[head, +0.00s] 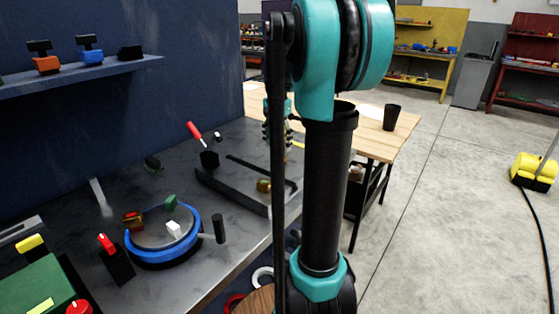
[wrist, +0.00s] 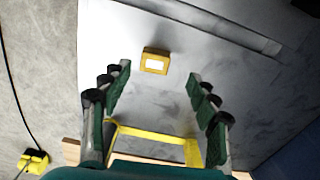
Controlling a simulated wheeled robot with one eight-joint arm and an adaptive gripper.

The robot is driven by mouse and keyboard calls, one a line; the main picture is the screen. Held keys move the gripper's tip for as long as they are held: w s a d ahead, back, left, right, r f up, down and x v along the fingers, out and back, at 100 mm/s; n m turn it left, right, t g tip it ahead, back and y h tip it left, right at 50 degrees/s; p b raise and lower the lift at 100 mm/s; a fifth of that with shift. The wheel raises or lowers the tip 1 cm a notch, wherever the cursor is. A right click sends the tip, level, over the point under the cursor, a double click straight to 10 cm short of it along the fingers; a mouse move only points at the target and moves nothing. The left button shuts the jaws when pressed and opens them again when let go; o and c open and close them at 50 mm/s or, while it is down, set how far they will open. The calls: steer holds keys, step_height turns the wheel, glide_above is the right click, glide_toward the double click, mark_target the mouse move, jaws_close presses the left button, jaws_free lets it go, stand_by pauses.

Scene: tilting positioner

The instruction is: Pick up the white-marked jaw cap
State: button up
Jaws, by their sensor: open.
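The white-marked jaw cap (wrist: 154,62) is a small yellow block with a white patch on its upper face. In the wrist view it lies on a grey surface, ahead of and between my fingertips, not touched by them. A small gold-yellow block on the dark bench in the head view (head: 264,186) looks like the same cap. My gripper (wrist: 158,82) is open and empty, with green pads on both fingers. In the head view it is mostly hidden behind my own arm.
A blue round positioner (head: 190,252) holding small blocks, one of them white, stands left on the bench. A dark raised bar (head: 240,168) runs near the cap. A red-handled tool (head: 195,130) stands behind. A wooden table with a black cup (head: 391,117) is to the right.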

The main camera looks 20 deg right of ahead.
mark_target(279, 157)
steer(key=shift+s+d+f, duration=0.15)
steer(key=shift+f, duration=1.2)
steer(key=shift+s+d+f, duration=0.1)
steer(key=shift+f, duration=1.2)
steer(key=shift+c, duration=0.6)
steer(key=c, duration=1.2)
